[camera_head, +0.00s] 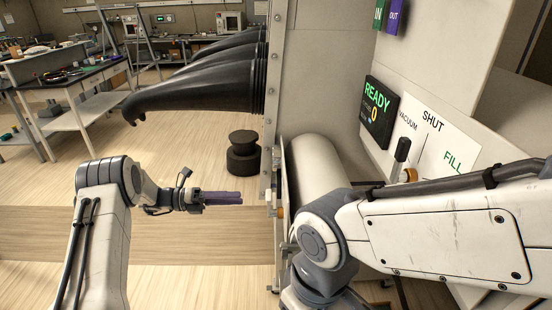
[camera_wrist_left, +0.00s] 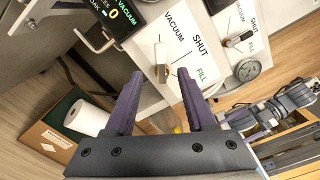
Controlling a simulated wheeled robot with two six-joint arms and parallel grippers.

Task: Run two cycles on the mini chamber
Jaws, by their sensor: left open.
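The mini chamber (camera_head: 318,170) is a pale cylinder beside the glove-box wall in the head view, partly hidden by my right arm. Its valve lever (camera_head: 402,150) has a black grip and stands before a panel (camera_head: 432,128) marked VACUUM, SHUT and FILL; its exact setting is hard to tell. A display (camera_head: 377,108) reads READY and 0. My left gripper (camera_head: 240,198) is open and empty, left of the chamber; its fingers also show in the left wrist view (camera_wrist_left: 160,98). Purple jaws, probably my right gripper (camera_wrist_left: 264,115), show small there; their opening is unclear.
Black gloves (camera_head: 195,92) stick out from the wall above my left gripper. A black round object (camera_head: 243,152) is behind it. The wrist view shows a second lever (camera_wrist_left: 240,39), a gauge (camera_wrist_left: 247,69), a metal handle (camera_wrist_left: 95,38) and a box (camera_wrist_left: 42,140) with a white roll.

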